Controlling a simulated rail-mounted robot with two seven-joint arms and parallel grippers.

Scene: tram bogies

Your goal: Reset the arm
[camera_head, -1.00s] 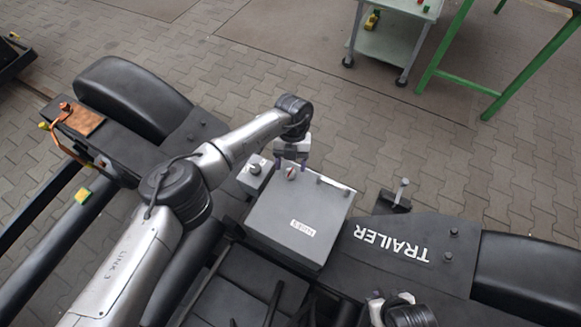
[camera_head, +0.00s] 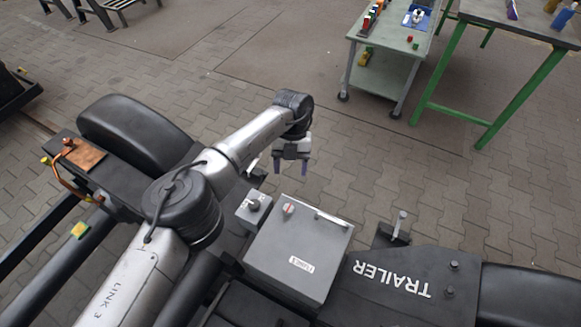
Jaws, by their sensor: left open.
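My left arm reaches in from the lower left. Its gripper (camera_head: 291,168) is open and empty, with its fingers pointing down. In the picture it stands above the far edge of a grey box (camera_head: 300,250) with a red-and-white knob on top, apart from it as far as I can tell. A smaller grey box (camera_head: 254,208) with a knob sits just left of it. My right gripper is not in view.
The black bogie frame marked TRAILER (camera_head: 392,278) extends right, with an upright metal lever (camera_head: 399,224) on it. A copper plate (camera_head: 83,155) lies at left. A grey cart (camera_head: 384,62) and a green-legged table (camera_head: 520,22) stand at the back right. The paved floor between is clear.

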